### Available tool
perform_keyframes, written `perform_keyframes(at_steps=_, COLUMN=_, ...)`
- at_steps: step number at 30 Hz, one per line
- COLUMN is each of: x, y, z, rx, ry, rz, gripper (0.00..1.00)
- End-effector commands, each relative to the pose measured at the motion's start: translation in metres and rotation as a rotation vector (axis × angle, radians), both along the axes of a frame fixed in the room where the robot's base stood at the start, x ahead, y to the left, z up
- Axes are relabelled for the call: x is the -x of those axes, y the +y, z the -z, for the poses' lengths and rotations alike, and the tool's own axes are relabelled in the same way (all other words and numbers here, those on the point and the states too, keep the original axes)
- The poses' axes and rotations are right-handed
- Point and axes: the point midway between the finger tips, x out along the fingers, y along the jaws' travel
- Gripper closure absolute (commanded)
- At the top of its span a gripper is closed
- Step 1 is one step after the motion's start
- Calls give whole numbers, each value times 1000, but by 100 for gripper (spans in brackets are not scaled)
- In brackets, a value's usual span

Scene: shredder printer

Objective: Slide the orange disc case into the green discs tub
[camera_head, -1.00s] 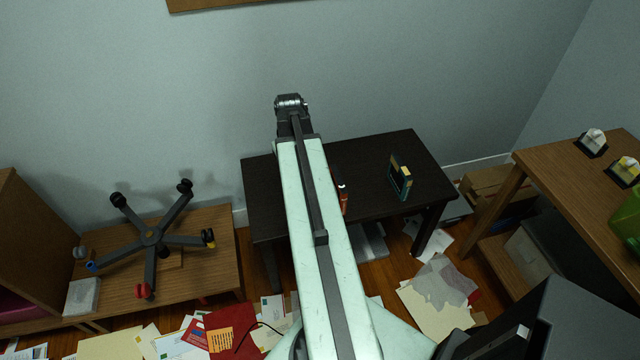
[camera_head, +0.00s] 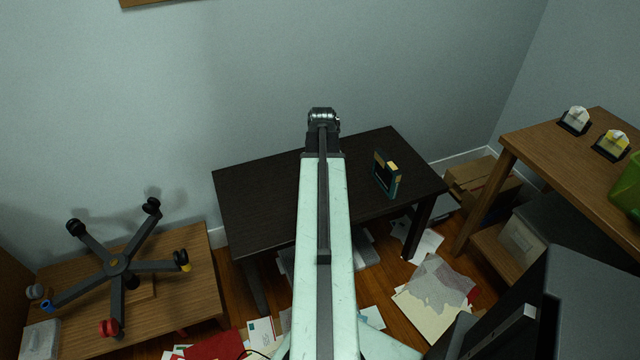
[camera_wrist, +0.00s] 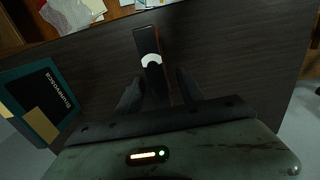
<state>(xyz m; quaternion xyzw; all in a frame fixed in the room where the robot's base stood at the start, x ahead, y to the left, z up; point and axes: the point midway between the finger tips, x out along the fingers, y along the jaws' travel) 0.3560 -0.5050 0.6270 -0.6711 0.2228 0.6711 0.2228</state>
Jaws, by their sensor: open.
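The orange disc case (camera_wrist: 150,48) shows in the wrist view as a narrow dark piece with an orange-red edge and a white rounded mark. It is on the dark table (camera_wrist: 230,60), just beyond and between my fingertips. My gripper (camera_wrist: 157,86) is open, with a dark finger on each side and nothing clearly held. I cannot tell whether the fingers touch the case. In the head view my arm hides the case and my gripper. A green tub (camera_head: 628,188) is partly in view at the right edge, on the wooden table; its inside is not shown.
A teal box with yellow (camera_head: 387,174) stands on the dark table; it also shows left of my gripper in the wrist view (camera_wrist: 38,100). Two small dispensers (camera_head: 575,120) sit on the wooden table (camera_head: 540,143). An upturned chair base (camera_head: 118,264) is at left. Papers litter the floor.

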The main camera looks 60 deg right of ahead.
Motion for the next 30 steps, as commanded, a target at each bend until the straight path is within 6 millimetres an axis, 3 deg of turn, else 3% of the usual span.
perform_keyframes(at_steps=1, x=0, y=0, z=19, rx=0, ry=0, rz=0, gripper=55)
perform_keyframes(at_steps=6, x=0, y=0, z=46, rx=0, ry=0, rz=-1, gripper=55)
perform_keyframes(at_steps=16, x=-1, y=1, z=48, rx=0, ry=0, rz=-1, gripper=55)
perform_keyframes(at_steps=17, x=-1, y=1, z=48, rx=0, ry=0, rz=-1, gripper=60)
perform_keyframes(at_steps=21, x=-1, y=1, z=48, rx=0, ry=0, rz=-2, gripper=99)
perform_keyframes(at_steps=30, x=-1, y=1, z=44, rx=0, ry=0, rz=-2, gripper=100)
